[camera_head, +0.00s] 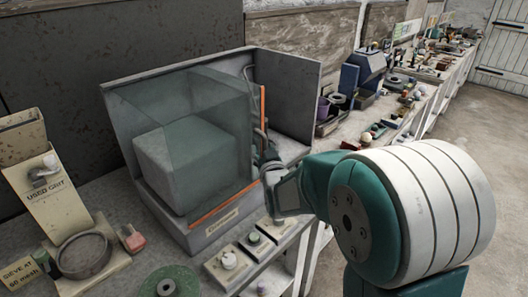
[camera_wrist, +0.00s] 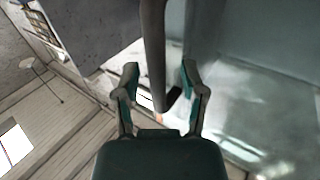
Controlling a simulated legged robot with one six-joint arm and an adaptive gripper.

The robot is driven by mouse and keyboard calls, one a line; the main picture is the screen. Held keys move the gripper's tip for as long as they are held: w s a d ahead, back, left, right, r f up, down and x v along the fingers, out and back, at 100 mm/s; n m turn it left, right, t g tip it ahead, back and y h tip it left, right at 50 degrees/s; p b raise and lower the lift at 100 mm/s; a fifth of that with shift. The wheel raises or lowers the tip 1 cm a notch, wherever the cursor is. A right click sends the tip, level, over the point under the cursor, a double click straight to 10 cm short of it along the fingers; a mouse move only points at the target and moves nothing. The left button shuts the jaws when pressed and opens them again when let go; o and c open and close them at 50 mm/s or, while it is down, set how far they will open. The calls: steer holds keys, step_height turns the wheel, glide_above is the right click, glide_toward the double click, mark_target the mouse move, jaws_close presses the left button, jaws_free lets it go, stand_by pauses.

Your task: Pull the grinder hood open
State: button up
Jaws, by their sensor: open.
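The grinder hood (camera_head: 190,95) is a clear, greenish box with orange edging, standing over a pale grey block (camera_head: 180,165) in an open-fronted grey housing. A dark bar handle (camera_wrist: 154,50) runs along the hood's right side. My gripper (camera_wrist: 160,78) is open, with one finger on each side of the handle bar in the wrist view. Gaps show between the bar and both fingers, so it is not gripped. In the head view, my gripper (camera_head: 268,158) is at the hood's right side, and its fingertips are partly hidden.
A small panel with knobs (camera_head: 252,243) is in front of the housing. A used-grit box (camera_head: 45,190), a round sieve (camera_head: 83,254) and a green disc (camera_head: 168,285) are at left. The bench continues right with many small items; the floor (camera_head: 480,150) is clear.

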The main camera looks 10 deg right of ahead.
steer(key=s, duration=1.1)
steer(key=shift+s+d, duration=0.15)
steer(key=shift+s, duration=0.25)
steer(key=s+d+g, duration=0.3)
steer(key=s+g, duration=0.9)
steer(key=s, duration=1)
steer(key=shift+s+m+h, duration=0.2)
steer(key=shift+m+h, duration=0.1)
steer(key=shift+d, duration=0.1)
stand_by(0.5)
